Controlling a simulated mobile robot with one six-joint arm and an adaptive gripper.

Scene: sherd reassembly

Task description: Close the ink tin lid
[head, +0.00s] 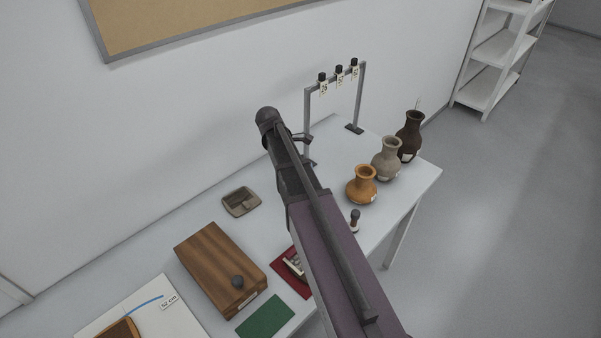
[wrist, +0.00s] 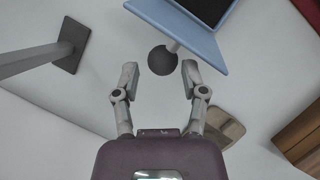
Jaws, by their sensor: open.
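The ink tin (wrist: 213,10) is blue with a dark inside and lies at the top of the wrist view, partly cut off by the frame. Its blue lid (wrist: 185,38) stands raised along the near side. A dark round knob (wrist: 162,60) sticks out from the lid on a short stem. My gripper (wrist: 160,72) is open and empty, with one finger on each side of the knob in the picture. I see no contact, and cannot tell the depth gap. In the head view my arm hides the tin and most of my gripper.
A grey rack (head: 308,120) with three tagged items stands behind my arm; its foot (wrist: 70,45) shows in the wrist view. A shallow dish (head: 240,201), wooden box (head: 215,265), red tray (head: 283,262), and three vases (head: 387,158) share the table.

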